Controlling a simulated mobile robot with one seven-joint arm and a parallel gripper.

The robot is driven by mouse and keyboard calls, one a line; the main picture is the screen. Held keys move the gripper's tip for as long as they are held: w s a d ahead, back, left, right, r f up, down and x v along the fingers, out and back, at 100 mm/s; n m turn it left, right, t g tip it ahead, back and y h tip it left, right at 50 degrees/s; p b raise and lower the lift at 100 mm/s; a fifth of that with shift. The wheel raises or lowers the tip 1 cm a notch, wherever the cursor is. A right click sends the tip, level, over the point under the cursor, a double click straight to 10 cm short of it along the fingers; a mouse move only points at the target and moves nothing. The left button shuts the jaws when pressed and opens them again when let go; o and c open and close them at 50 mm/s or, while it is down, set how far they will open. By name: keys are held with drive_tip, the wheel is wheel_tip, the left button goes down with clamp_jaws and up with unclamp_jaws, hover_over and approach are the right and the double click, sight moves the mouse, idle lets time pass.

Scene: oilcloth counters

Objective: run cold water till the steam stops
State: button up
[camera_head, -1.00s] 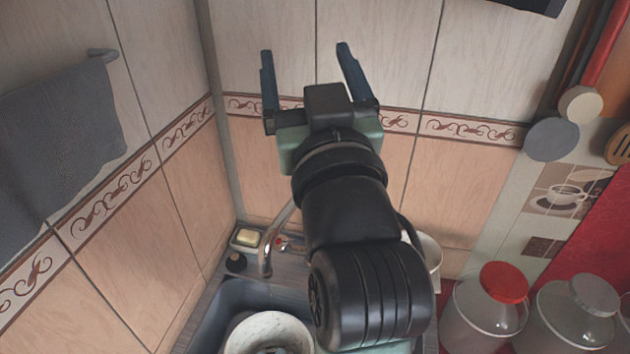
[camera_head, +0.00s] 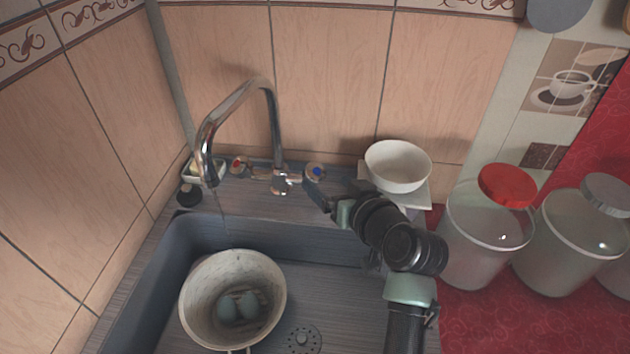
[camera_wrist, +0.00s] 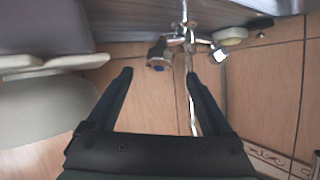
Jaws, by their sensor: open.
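The chrome tap (camera_head: 275,125) stands behind the sink, its spout above the pot. Its red-marked knob (camera_head: 238,164) is on the left and its blue-marked knob (camera_head: 315,170) on the right. The pale pot (camera_head: 194,300) sits in the sink with bluish eggs (camera_head: 238,306) inside. A faint thin line drops from the spout; I cannot tell if it is water. I make out no clear steam. My gripper (camera_head: 322,194) is open and empty, close to the blue-marked knob. In the wrist view that knob (camera_wrist: 158,54) is just beyond and between the fingertips; contact is unclear.
A white bowl (camera_head: 397,166) stands on a small ledge right of my gripper. Lidded jars (camera_head: 482,235) stand on the red counter (camera_head: 490,330) to the right. A soap dish (camera_head: 206,172) is in the left corner. Tiled walls close in behind and left.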

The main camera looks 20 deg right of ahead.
sight(316, 174)
drive_tip(key=b+x, duration=0.3)
drive_tip(key=x, duration=0.3)
drive_tip(key=shift+w+f, duration=0.1)
drive_tip(key=shift+f, duration=0.2)
drive_tip(key=shift+w+a+b, duration=0.15)
drive_tip(key=shift+w+b, duration=0.25)
drive_tip(key=shift+w, duration=0.2)
drive_tip(key=shift+c, duration=0.2)
drive_tip(key=c, duration=1.3)
drive_tip(key=m+p, duration=0.1)
drive_tip(key=p, duration=0.2)
drive_tip(key=shift+r+h, duration=0.3)
drive_tip(key=shift+h, duration=0.1)
drive_tip(key=shift+m+h+p, duration=0.5)
drive_tip(key=shift+m+p, duration=0.3)
drive_tip(key=shift+p, duration=0.2)
drive_tip(key=shift+f+m+p, duration=0.3)
